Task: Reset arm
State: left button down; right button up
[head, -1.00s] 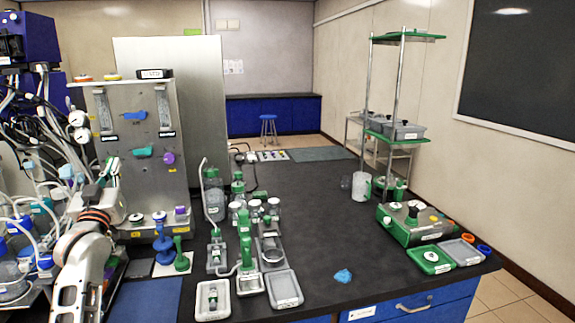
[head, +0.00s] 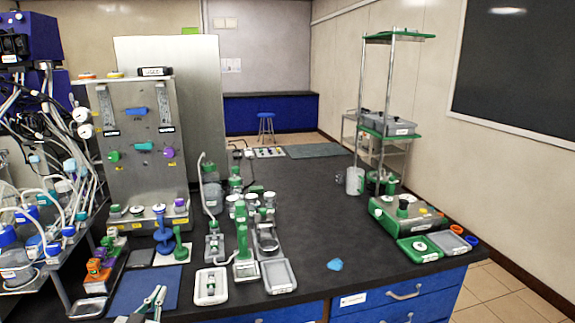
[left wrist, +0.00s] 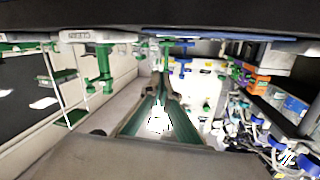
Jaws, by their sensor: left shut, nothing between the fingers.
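My left gripper (head: 157,293) shows at the bottom edge of the head view, in front of the blue mat (head: 158,284). Its green-lined fingers are shut and hold nothing. Most of the left arm is below the picture. In the left wrist view, which is upside down, the shut fingers (left wrist: 162,90) reach up the middle with the bench above them. My right gripper is not in view.
The grey control panel (head: 140,130) stands behind the mat, with tubing and blue-capped bottles to the left. The black bench top (head: 315,215) is mostly clear further right.

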pick_arm(q)
jog(key=s+d+f+m+g+h, duration=0.1)
jog(key=s+d+f+g, duration=0.1)
jog(key=s+d+f, duration=0.2)
jog(key=s+d+f+g+h, duration=0.1)
jog(key=s+d+f, duration=0.3)
jog(key=s+f, duration=0.7)
jog(key=s+d+f+m+g+h, duration=0.1)
jog(key=s+d+f+g, duration=0.2)
jog(key=s+f, duration=0.4)
jog(key=s+d, duration=0.1)
jog(key=s, duration=0.6)
jog(key=shift+d+f+m, duration=0.3)
jog(key=shift+d, duration=0.1)
